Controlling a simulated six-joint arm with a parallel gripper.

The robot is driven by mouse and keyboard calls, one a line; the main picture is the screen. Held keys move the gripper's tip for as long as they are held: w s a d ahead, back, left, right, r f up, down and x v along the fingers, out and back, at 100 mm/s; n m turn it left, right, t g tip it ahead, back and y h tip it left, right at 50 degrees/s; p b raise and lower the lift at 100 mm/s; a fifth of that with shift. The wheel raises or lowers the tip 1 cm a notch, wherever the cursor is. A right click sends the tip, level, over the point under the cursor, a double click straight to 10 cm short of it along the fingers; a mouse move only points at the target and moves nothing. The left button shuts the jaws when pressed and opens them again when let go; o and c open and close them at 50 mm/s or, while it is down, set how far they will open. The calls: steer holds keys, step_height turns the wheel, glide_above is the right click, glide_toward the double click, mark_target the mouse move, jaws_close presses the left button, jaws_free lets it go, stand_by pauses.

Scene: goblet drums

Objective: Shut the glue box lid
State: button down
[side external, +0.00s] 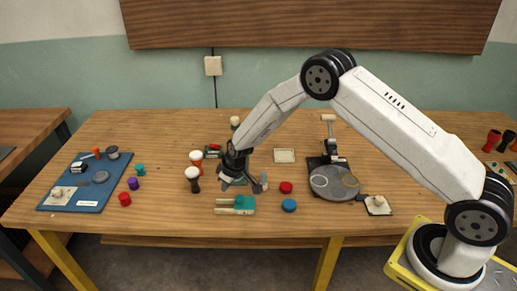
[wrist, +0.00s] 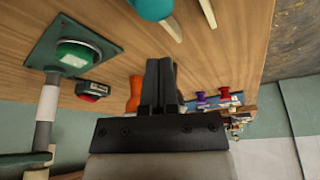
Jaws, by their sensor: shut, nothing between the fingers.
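My gripper (side external: 227,181) is low over the middle-left of the table, just behind a teal piece on a pale wooden stand (side external: 228,211). In the wrist view my gripper's dark fingers (wrist: 160,66) are together, with nothing between them. I cannot make out for sure which thing is the glue box, or how its lid stands. The wrist view shows a green domed piece (wrist: 77,54) on a green square plate left of the fingers, and a small dark box with a red top (wrist: 93,91) beside it.
Goblet drums (side external: 194,177) stand left of my gripper; an orange one (wrist: 135,94) is close to the fingers in the wrist view. Red (side external: 286,187) and blue (side external: 289,205) discs lie to the right. A blue mat (side external: 91,201) with small items lies far left.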

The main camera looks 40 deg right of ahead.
mark_target(235, 199)
steer(key=v, duration=0.9)
steer(key=shift+r, duration=0.15)
steer(key=s+d+r+m, duration=0.1)
steer(key=s+r, duration=0.1)
steer(key=s, duration=0.6)
steer(key=s+d+r+m, duration=0.1)
steer(key=s+d+r, duration=0.1)
steer(key=s, duration=0.7)
steer(key=s+d+r+m+g+h, duration=0.1)
steer(key=s+r, duration=0.3)
steer(key=s, duration=0.5)
steer(key=shift+d+r+m, duration=0.25)
steer(key=shift+m, duration=0.05)
